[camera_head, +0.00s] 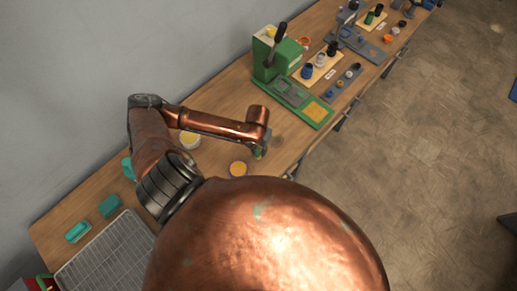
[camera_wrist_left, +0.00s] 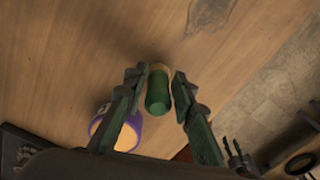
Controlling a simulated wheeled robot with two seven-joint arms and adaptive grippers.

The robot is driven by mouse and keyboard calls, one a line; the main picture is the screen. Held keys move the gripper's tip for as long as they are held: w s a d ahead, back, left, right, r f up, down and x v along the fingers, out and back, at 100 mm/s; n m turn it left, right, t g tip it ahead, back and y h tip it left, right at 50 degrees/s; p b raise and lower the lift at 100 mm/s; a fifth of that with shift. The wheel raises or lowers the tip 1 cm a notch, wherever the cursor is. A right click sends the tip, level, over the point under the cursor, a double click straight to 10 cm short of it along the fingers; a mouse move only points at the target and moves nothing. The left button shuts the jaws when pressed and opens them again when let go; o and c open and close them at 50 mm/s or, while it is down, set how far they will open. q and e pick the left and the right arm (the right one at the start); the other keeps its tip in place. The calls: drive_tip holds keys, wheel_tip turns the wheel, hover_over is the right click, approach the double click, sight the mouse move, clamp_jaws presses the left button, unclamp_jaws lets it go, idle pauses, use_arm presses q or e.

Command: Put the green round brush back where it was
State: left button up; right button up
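The green round brush (camera_wrist_left: 158,92) is a short green cylinder with a pale tan end. In the left wrist view it sits between the two fingers of my left gripper (camera_wrist_left: 160,82), which close against its sides. In the head view my left gripper (camera_head: 258,152) is over the wooden table near its front edge, mostly hidden by my arm, with a small bit of green showing. How high the brush is above the table is hard to tell. My right gripper is not in view.
A purple-sided pot with yellow-orange content (camera_wrist_left: 117,132) stands close to the left finger; a pot with orange content (camera_head: 238,169) shows in the head view. A pale pot (camera_head: 190,139), a wire rack (camera_head: 105,258), teal blocks (camera_head: 109,206) and a green press (camera_head: 276,58) share the table.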

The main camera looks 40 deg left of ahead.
use_arm(q)
drive_tip(key=shift+o, duration=1.4)
wheel_tip(320, 180, up, 12)
drive_tip(key=shift+r, duration=0.15)
drive_tip(key=shift+c, duration=0.4)
